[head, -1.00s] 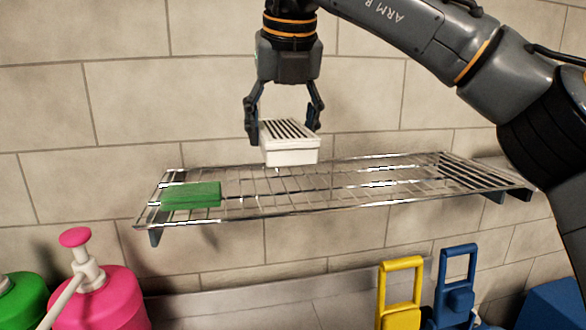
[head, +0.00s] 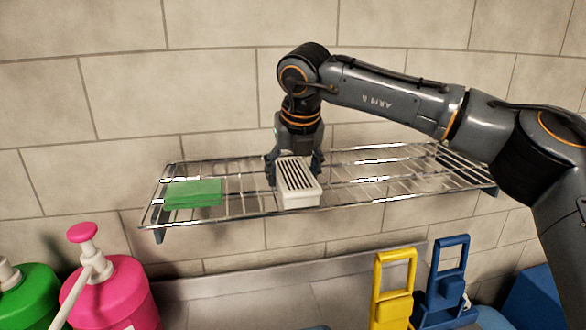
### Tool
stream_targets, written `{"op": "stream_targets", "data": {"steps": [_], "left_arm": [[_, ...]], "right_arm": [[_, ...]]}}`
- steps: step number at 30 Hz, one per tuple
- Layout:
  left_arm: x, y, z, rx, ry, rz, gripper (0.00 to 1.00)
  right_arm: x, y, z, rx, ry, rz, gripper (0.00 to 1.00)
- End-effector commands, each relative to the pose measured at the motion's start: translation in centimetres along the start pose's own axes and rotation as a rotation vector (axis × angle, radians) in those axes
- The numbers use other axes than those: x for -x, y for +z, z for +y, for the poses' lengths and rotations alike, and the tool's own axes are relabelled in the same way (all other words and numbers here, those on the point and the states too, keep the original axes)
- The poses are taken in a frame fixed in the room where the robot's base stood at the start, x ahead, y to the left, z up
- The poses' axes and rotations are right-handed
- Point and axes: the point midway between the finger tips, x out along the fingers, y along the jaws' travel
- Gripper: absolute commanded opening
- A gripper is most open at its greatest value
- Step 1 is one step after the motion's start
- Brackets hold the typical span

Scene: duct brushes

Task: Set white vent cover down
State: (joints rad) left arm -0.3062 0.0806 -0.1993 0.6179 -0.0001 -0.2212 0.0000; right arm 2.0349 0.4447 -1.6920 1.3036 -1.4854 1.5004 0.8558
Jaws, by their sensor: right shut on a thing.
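The white vent cover (head: 298,184) is a small white box with dark slots on its top. It is in the middle of the head view, at the wire shelf (head: 235,208), over its front part. My right gripper (head: 293,172) is shut on it from behind and above, with a finger showing on each side. I cannot tell whether the cover's underside touches the shelf wires. My left gripper is not in view.
A green sponge-like block (head: 193,193) lies on the shelf's left end. The shelf's right part is free. Below stand a pink pump bottle (head: 112,297), a green bottle (head: 28,300), and yellow (head: 394,285) and blue (head: 446,285) handled items.

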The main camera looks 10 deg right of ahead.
Motion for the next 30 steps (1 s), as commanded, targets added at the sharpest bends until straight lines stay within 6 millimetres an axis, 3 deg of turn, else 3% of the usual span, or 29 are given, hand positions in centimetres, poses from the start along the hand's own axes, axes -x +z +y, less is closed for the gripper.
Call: {"op": "stream_targets", "data": {"steps": [9, 10, 12, 13, 26, 30], "left_arm": [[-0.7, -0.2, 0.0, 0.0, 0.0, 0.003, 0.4], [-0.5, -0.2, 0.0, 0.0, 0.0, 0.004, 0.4], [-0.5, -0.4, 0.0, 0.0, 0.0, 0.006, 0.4], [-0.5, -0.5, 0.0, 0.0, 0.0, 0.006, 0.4], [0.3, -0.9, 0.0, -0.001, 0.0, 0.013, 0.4], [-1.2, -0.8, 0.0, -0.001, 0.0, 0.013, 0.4]], "right_arm": [[-0.4, -0.2, 0.0, 0.0, 0.001, -0.001, 0.39], [-0.3, -0.1, 0.0, 0.0, 0.0, 0.0, 0.73], [-0.2, -0.1, 0.0, 0.0, 0.0, 0.0, 0.87], [-0.2, -0.1, 0.0, 0.0, 0.0, 0.0, 0.9], [0.5, 0.2, 0.0, 0.001, 0.0, -0.001, 0.9], [2.2, 0.0, 0.1, 0.0, 0.001, -0.004, 0.9]]}}
